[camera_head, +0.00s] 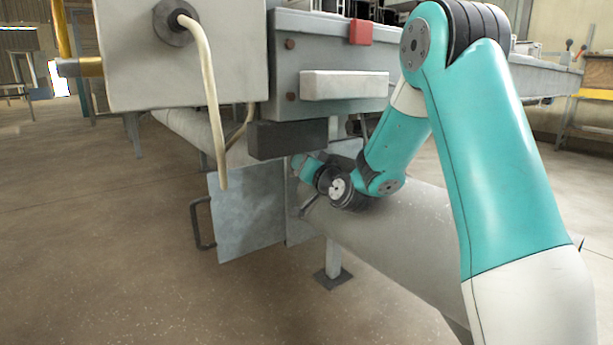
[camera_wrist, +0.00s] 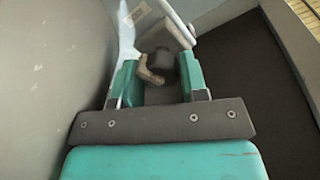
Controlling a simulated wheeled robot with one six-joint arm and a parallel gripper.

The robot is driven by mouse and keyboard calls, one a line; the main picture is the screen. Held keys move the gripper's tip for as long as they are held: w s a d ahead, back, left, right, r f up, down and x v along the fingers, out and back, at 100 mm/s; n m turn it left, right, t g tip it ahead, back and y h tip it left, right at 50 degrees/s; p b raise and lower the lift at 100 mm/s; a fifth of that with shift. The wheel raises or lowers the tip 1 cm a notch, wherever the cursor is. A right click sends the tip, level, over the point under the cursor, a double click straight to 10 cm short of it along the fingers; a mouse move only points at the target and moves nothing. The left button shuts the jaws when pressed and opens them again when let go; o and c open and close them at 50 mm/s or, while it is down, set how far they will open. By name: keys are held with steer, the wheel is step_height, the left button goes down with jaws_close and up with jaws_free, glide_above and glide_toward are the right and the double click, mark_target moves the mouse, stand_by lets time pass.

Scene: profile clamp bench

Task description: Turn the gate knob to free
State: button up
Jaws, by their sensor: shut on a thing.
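The knob (camera_wrist: 163,60) is a small dark round part with a pale beige lever piece (camera_wrist: 150,74), seen in the wrist view. My gripper (camera_wrist: 158,76) has its two teal fingers on either side of it, shut on the knob. In the head view my gripper (camera_head: 306,166) is low under the bench, beside the grey gate plate (camera_head: 240,212) with a black handle (camera_head: 200,222). My wrist and the machine hide the knob in the head view. I cannot read which setting the knob points to.
A long grey pipe (camera_head: 400,232) runs under the bench, close to my forearm. A dark block (camera_head: 287,139) and the grey bench body (camera_head: 325,65) hang above my gripper. A pale hose (camera_head: 205,85) hangs at the left. The floor in front is clear.

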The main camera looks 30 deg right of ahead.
steer(key=o, duration=0.9)
steer(key=shift+c, duration=0.2)
steer(key=s+a+b, duration=0.2)
steer(key=s+b, duration=1.1)
steer(key=s, duration=0.4)
steer(key=shift+s+f, duration=0.15)
steer(key=shift+f, duration=0.15)
